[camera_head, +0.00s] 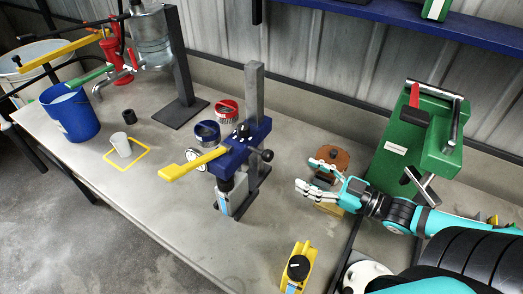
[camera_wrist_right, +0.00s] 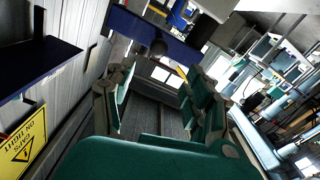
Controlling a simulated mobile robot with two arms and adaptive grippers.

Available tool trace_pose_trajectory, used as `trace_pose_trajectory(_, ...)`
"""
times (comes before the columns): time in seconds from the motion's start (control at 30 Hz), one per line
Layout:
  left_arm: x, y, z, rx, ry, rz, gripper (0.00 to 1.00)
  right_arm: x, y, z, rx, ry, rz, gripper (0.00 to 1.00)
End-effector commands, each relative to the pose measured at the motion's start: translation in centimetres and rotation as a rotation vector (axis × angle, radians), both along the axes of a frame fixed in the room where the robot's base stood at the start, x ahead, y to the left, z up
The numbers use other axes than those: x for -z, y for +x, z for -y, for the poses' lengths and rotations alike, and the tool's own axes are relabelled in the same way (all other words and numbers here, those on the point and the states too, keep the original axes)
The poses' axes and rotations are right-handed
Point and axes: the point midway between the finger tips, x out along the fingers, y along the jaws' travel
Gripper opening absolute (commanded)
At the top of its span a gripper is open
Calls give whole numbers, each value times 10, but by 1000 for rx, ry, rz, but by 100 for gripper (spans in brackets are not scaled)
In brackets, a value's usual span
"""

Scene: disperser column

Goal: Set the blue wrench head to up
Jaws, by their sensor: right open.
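The blue wrench head (camera_head: 244,143) sits partway up a grey upright column (camera_head: 254,92) in the middle of the bench. A yellow lever (camera_head: 192,164) sticks out from it to the lower left, and a dark round knob (camera_head: 267,155) is on its right side. A pale cylinder (camera_head: 233,190) is below the head. My right gripper (camera_head: 305,175) is open and empty, to the right of the head and apart from it. In the right wrist view, the open fingers (camera_wrist_right: 160,105) face the dark knob (camera_wrist_right: 158,47) and the blue head (camera_wrist_right: 150,32) beyond. My left gripper does not show.
A green machine (camera_head: 418,135) stands right of my right gripper. A brown round-topped object (camera_head: 333,157) is just behind it.

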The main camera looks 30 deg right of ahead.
Motion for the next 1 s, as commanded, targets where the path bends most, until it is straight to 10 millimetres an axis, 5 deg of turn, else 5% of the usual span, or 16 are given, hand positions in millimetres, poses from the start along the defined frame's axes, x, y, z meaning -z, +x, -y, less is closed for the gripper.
trace_pose_trajectory(0.5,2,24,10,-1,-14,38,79,-2,70,-40,1,1,6,54)
trace_pose_trajectory(1.0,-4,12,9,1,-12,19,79,-1,122,-71,1,1,1,54)
